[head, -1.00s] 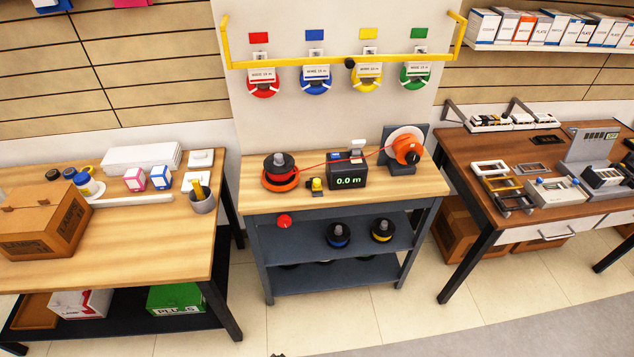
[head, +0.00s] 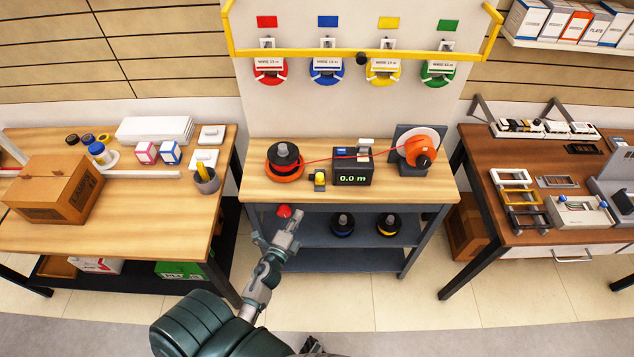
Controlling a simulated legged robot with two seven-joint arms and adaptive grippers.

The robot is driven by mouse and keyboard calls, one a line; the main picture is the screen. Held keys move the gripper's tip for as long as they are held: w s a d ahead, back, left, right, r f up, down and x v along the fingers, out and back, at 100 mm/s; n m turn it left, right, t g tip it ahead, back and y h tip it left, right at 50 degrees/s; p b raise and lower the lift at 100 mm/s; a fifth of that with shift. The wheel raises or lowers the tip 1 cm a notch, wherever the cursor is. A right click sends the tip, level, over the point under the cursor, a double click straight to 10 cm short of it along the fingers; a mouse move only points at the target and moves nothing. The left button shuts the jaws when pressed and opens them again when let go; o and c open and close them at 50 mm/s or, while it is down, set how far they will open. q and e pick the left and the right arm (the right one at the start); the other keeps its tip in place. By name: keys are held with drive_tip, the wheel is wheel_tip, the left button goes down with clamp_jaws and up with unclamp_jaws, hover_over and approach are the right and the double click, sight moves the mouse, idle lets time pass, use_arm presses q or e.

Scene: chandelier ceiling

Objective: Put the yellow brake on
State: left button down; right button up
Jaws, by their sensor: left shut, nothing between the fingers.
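The yellow brake (head: 320,177) is a small yellow knob on a dark base. It stands on the wooden top of the middle bench, between the orange-based spool (head: 285,162) and the black counter box (head: 353,168) reading 0.0 m. A red wire runs from the spool over the counter to the orange reel (head: 421,151) on the right.
Blue and yellow wire spools (head: 342,224) stand on the bench's upper shelf. A yellow rail (head: 370,54) with hanging wire coils is behind. The left table (head: 150,217) holds a cardboard box (head: 58,188); the right table (head: 480,160) holds frames and devices. Floor in front is clear.

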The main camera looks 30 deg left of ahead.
sight(315, 180)
use_arm(q)
drive_tip(key=shift+w, duration=0.1)
drive_tip(key=w, duration=0.4)
drive_tip(key=w+a, duration=0.1)
drive_tip(key=w, duration=0.4)
drive_tip(key=w+a+p, duration=0.1)
drive_tip(key=w, duration=0.3)
drive_tip(key=shift+w, duration=0.4)
drive_tip(key=w+a, duration=0.1)
drive_tip(key=w+a+b, duration=0.1)
drive_tip(key=w, duration=0.1)
drive_tip(key=shift+w+f, duration=0.1)
drive_tip(key=shift+w, duration=0.1)
drive_tip(key=shift+s+r, duration=0.1)
drive_tip(key=shift+r, duration=0.1)
